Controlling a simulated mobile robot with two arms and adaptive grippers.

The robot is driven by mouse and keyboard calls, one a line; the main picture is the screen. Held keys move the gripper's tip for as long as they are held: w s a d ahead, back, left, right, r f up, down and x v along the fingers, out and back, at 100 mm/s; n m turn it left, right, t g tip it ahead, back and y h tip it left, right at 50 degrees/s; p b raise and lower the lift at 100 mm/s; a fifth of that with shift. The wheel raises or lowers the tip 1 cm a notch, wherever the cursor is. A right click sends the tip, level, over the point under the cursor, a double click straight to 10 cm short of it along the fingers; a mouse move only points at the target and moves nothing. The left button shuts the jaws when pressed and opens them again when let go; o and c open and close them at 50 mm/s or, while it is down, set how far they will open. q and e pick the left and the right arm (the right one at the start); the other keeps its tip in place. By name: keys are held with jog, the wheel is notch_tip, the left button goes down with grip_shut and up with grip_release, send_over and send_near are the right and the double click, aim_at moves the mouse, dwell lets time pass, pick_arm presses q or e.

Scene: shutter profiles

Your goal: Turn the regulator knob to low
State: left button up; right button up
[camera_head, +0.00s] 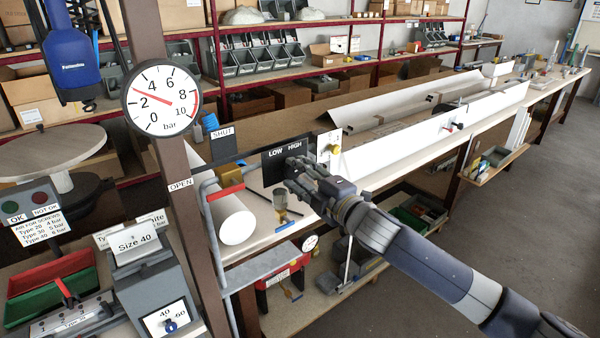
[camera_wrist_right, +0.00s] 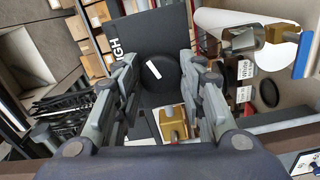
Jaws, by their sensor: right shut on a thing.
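The black regulator plate (camera_head: 272,166) with the words LOW and HIGH stands behind the bench's near end. In the right wrist view, the plate (camera_wrist_right: 150,32) carries a round black knob (camera_wrist_right: 169,88) with a white mark. My right gripper (camera_head: 298,168) reaches in front of the plate below HIGH and hides the knob in the head view. In the wrist view, the fingers of my right gripper (camera_wrist_right: 158,75) lie on both sides of the knob, shut on it. The word LOW is out of the wrist view. My left gripper is not in view.
A round pressure gauge (camera_head: 162,98) on a brown post reads about 3 bar. A red-handled valve (camera_head: 226,192) with SHUT and OPEN labels is left of the plate. Long white profiles (camera_head: 440,140) lie on the bench.

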jog(key=n+p, duration=0.2)
jog(key=n, duration=0.5)
jog(key=n+p, duration=0.2)
jog(key=n, duration=0.4)
jog(key=shift+r+n, duration=0.2)
jog(key=shift+n, duration=0.2)
dwell(0.3)
jog(key=o, duration=1)
jog(key=shift+o, duration=0.2)
jog(key=shift+f, duration=0.1)
jog(key=v, duration=1.2)
jog(key=shift+a, duration=0.1)
